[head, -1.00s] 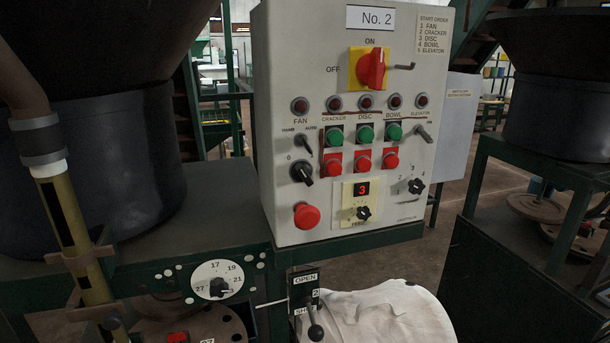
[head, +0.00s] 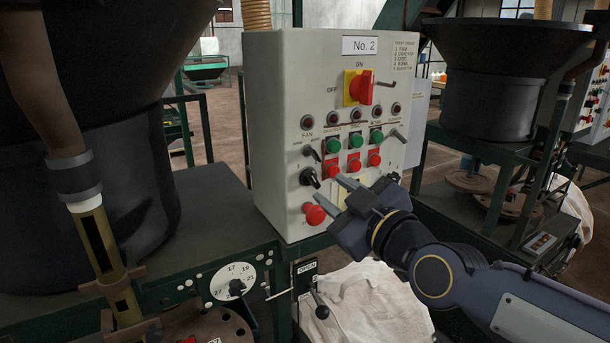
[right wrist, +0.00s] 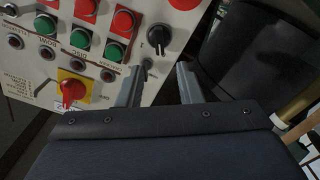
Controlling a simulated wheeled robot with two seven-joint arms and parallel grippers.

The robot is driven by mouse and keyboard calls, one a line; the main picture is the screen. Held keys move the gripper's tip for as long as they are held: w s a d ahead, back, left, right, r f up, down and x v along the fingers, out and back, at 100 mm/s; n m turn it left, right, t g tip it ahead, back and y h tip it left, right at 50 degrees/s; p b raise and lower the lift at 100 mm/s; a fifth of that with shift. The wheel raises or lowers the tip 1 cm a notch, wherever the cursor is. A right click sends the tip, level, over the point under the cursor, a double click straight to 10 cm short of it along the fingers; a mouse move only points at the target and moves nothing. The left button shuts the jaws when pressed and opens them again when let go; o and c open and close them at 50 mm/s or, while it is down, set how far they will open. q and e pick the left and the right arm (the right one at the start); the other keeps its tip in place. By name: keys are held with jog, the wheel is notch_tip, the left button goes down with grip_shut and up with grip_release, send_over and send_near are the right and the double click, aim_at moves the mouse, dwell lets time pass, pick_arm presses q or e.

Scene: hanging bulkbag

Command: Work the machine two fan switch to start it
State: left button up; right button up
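The No. 2 control panel (head: 280,110) is a pale box with a FAN column at its left. Below the FAN lamp (head: 307,121) are a small selector lever (head: 313,153) and a black rotary knob (head: 309,177) marked 0. The knob also shows in the right wrist view (right wrist: 158,39), where the panel looks upside down, with the small selector (right wrist: 147,62) below it. My right gripper (head: 327,187) is open and empty in front of the panel's lower left. Its fingertips (right wrist: 162,68) are near the knob, apparently not touching it. My left gripper is not in view.
A red mushroom button (head: 315,214) sits just below the knob. Green buttons and red buttons (head: 354,162) are to its right. A red main switch (head: 359,88) is above. A dark drum (head: 120,160) stands at the left; a white sack (head: 375,300) is below.

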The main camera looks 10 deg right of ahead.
aim_at(313, 178)
jog(key=x, duration=0.6)
jog(key=shift+w+f+p, duration=0.1)
jog(key=shift+w+p, duration=0.2)
jog(key=shift+p, duration=0.1)
jog(key=shift+a, duration=0.1)
jog(key=c, duration=0.6)
